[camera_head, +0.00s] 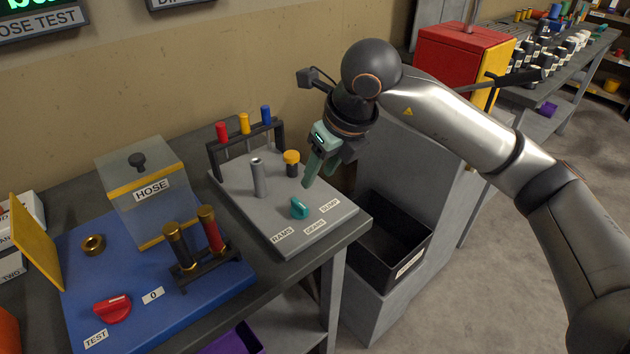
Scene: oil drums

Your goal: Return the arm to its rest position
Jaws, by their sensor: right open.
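My right arm comes in from the right side of the head view, bent at the elbow. Its gripper (320,166) has green fingers, is open and points down. In the picture it shows over the right side of the grey panel (290,226), near a yellow-capped black cylinder (291,163) and above a teal knob (299,208). I see nothing held between the fingers. Whether they touch anything is hard to tell. My left gripper is not in view.
A blue test board (210,285) carries a clear HOSE box (150,188) and a red knob (112,308). A rack with red, yellow and blue-topped rods (245,135) stands behind the panel. A black bin (388,240) and a red cabinet (455,62) are right. The floor at right is clear.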

